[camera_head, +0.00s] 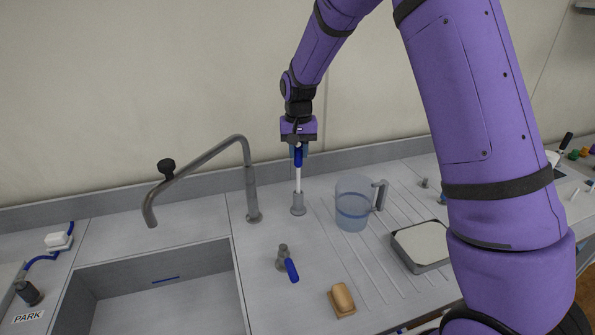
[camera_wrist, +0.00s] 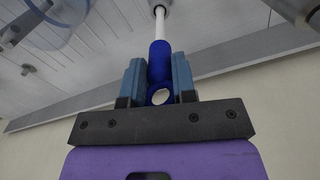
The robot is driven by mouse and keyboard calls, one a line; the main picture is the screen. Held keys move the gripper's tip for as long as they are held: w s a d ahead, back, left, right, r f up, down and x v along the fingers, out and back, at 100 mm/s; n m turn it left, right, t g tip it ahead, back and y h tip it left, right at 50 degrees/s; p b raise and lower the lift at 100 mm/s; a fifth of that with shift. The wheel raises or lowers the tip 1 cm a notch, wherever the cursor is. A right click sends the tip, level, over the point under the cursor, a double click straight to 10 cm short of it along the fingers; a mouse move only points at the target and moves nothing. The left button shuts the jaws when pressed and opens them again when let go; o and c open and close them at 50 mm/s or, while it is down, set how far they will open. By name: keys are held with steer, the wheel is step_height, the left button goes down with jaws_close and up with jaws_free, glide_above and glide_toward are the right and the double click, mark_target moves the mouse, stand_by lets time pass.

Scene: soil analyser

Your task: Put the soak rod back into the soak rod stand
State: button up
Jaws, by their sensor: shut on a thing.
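The soak rod has a blue handle and a thin white shaft (camera_head: 298,178) and hangs upright below my gripper (camera_head: 299,148). My gripper is shut on the blue handle; in the wrist view the handle (camera_wrist: 160,62) sits between the two blue-grey fingers of my gripper (camera_wrist: 158,72). The soak rod stand (camera_head: 298,206) is a small grey cup on the counter, directly under the rod. The shaft's lower end meets the stand's top and appears to be inside it; how deep is hidden.
A clear jug (camera_head: 352,212) stands close to the right of the stand. A bent tap (camera_head: 252,190) rises to the left, beside a sink (camera_head: 150,285). A grey tap fitting with a blue lever (camera_head: 291,268), a sponge (camera_head: 342,298) and a shallow tray (camera_head: 421,246) are nearer.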

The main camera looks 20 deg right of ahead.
mark_target(298, 167)
steer(key=shift+f, duration=2.5)
steer(key=o, duration=0.9)
